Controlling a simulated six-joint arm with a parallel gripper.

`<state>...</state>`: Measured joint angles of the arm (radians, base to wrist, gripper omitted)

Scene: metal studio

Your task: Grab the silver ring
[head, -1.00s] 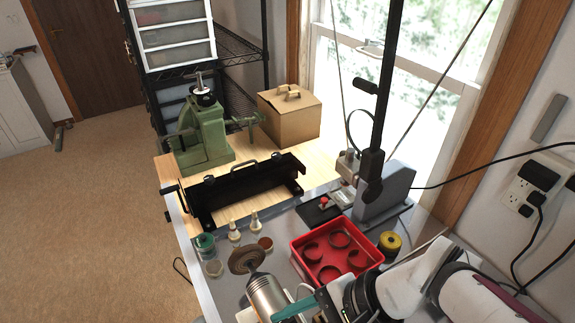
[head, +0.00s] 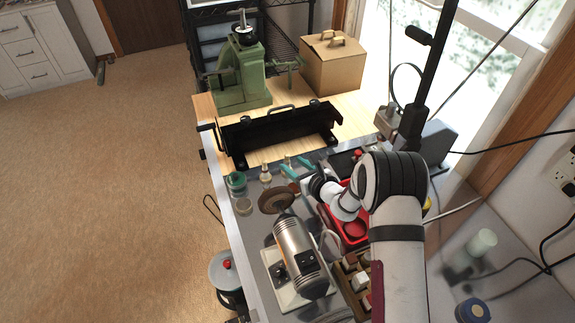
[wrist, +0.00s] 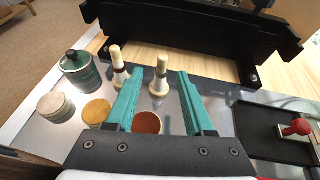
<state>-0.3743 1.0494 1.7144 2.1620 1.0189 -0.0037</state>
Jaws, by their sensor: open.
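My gripper (head: 296,165) is over the metal bench near the small pegs, its teal fingers spread. In the wrist view my gripper (wrist: 159,80) is open, with nothing held. A pale wood-topped peg with a dark band (wrist: 160,75) shows between the fingers, beyond a small brown-red round pot (wrist: 147,123). A second similar peg (wrist: 118,66) stands just left of the left finger. I cannot clearly make out a silver ring in either view; it may be too small to tell from the pegs' bands or hidden.
A black metal bending tool (head: 275,133) stands behind the pegs. A green lidded jar (wrist: 79,70) and round tins are at left. A polishing motor (head: 298,252) with a brown wheel is in front. A red tray (head: 357,228) lies partly under my arm.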

